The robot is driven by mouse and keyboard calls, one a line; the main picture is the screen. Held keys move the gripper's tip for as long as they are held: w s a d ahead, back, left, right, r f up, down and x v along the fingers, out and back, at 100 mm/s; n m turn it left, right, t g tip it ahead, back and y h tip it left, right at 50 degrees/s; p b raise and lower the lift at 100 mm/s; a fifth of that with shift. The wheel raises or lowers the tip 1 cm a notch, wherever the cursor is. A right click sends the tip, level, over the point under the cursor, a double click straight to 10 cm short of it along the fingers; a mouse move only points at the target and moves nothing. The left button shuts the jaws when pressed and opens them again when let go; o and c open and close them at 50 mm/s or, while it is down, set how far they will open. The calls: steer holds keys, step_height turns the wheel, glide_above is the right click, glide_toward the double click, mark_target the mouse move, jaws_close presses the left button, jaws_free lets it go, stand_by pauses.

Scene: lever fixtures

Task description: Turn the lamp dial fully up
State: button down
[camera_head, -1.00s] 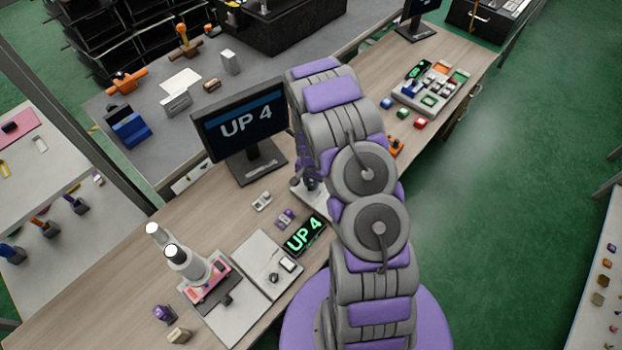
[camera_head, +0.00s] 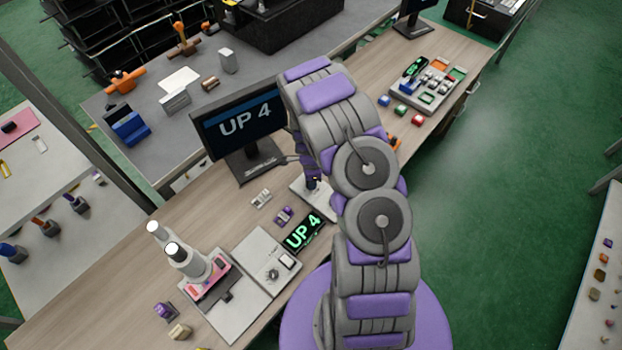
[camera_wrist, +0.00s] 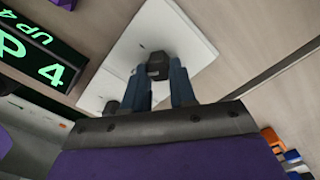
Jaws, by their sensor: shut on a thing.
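My gripper (camera_wrist: 158,88) has its two blue fingers on either side of a black knob (camera_wrist: 157,64), shut on it. The knob stands on a white plate (camera_wrist: 192,35), which also shows beside my arm in the head view (camera_head: 326,211). My arm hides most of the gripper there. A small round dial (camera_head: 272,275) sits on a pale panel (camera_head: 252,254) beside a white microscope-like device (camera_head: 190,262), apart from my gripper. The frames do not label which control is the lamp dial. A small green display (camera_head: 304,232) reads "UP 4".
A monitor (camera_head: 240,120) behind also reads "UP 4". Small purple (camera_head: 284,215) and white (camera_head: 261,198) blocks lie left of the plate. A button box (camera_head: 428,88) and coloured blocks are at the bench's far right. Green floor is open to the right.

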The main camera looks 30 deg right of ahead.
steer(key=m, duration=0.5)
steer(key=shift+w+r+m, duration=0.1)
steer(key=shift+m, duration=0.2)
steer(key=m, duration=0.4)
steer(key=shift+a+m, duration=0.15)
steer(key=shift+m, duration=0.25)
steer(key=c, duration=1.1)
jaws_free()
steer(key=shift+o, duration=0.9)
step_height(320, 180, up, 17)
steer(key=p, duration=0.1)
steer(key=shift+p, duration=0.3)
